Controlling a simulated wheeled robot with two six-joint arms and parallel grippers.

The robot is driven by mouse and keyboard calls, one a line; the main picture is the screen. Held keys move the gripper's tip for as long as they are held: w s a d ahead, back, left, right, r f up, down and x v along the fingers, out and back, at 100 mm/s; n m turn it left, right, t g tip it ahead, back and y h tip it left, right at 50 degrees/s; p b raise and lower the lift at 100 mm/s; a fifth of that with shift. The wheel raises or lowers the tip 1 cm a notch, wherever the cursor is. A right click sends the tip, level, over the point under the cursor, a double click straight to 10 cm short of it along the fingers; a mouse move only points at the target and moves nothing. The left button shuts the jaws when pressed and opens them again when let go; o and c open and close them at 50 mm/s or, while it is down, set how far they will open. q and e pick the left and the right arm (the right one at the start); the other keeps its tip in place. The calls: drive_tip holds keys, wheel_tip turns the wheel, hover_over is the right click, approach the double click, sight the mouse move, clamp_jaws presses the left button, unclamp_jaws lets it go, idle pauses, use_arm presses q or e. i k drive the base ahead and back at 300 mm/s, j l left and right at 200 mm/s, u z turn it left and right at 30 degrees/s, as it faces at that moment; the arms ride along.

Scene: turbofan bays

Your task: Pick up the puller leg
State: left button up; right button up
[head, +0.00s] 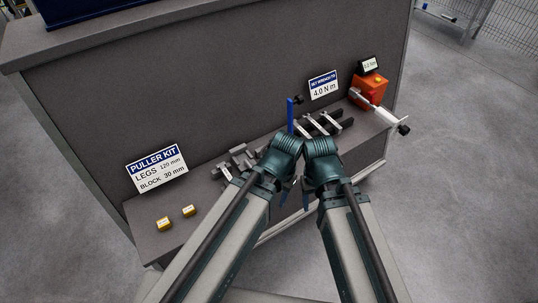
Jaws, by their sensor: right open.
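Grey metal pieces (238,160), apparently puller parts, lie on the shelf right of the puller kit sign (157,168), which reads legs 120 mm, block 30 mm. My left wrist hides some of them. Several pale bars with dark ends (318,124) lie further right; I cannot tell which piece is the puller leg. My right gripper (296,194) is open, partly hidden between my two forearms, with blue finger-like parts below the wrists; it shows nothing held. My left gripper is hidden behind its wrist. A blue upright piece (290,114) stands just beyond the wrists.
Two small yellow blocks (188,211) sit at the shelf's left end. An orange device with a display (369,88) and a wrench with a white handle (382,113) are at the right end. A grey panel (215,88) rises behind the shelf. Open floor lies to the right.

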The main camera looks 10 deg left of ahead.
sight(324, 115)
drive_tip(key=i+l+u, duration=0.1)
drive_tip(key=u, duration=0.55)
drive_tip(key=i+l+u, duration=0.1)
drive_tip(key=l+u, duration=0.2)
drive_tip(key=l, duration=0.25)
drive_tip(key=l+u, duration=0.3)
drive_tip(key=l, duration=0.25)
drive_tip(key=l+u, duration=0.1)
drive_tip(key=l, duration=1.05)
drive_tip(key=i, duration=0.05)
